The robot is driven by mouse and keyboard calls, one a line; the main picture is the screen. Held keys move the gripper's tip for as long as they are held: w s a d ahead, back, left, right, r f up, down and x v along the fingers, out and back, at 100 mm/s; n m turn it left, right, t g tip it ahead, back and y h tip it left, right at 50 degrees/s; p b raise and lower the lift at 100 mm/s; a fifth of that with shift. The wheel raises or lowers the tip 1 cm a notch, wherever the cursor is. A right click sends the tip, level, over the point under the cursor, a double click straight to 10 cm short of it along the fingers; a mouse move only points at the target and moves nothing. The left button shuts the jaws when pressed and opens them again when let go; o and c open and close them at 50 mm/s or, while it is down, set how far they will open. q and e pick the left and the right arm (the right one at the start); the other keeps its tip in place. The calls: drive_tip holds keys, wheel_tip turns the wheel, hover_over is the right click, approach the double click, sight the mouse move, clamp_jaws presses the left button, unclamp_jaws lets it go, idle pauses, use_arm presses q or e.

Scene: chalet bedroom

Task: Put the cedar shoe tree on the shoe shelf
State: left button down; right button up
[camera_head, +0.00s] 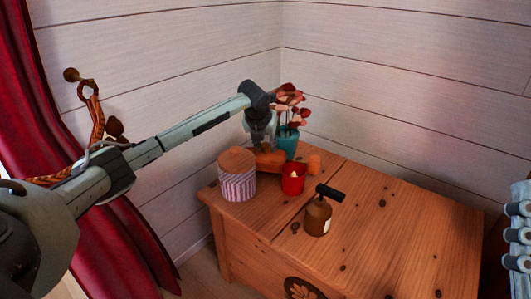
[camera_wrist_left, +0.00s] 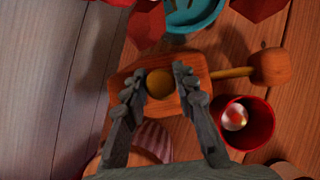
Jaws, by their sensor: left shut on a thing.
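The cedar shoe tree (camera_head: 268,160) is orange-brown wood, at the back of a wooden chest top in the head view. In the left wrist view its wide block (camera_wrist_left: 192,98) has a round brass-coloured knob, and a thin rod runs right to a smaller heel piece (camera_wrist_left: 270,67). My left gripper (camera_head: 262,142) reaches down over it from the left. In the left wrist view the fingers (camera_wrist_left: 158,80) stand on either side of the knob, shut on the shoe tree. I cannot tell whether it touches the chest. No shoe shelf is recognisable.
On the chest (camera_head: 400,215) stand a striped lidded jar (camera_head: 238,184), a red candle cup (camera_head: 293,181), a teal flower pot (camera_head: 288,144) and a brown pump bottle (camera_head: 318,216). The chest's right part is clear. A red curtain (camera_head: 140,250) hangs at left.

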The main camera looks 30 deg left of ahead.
use_arm(q)
wheel_tip(320, 180, down, 2)
drive_tip(key=shift+f, duration=0.2)
drive_tip(key=c, duration=1.2)
unclamp_jaws()
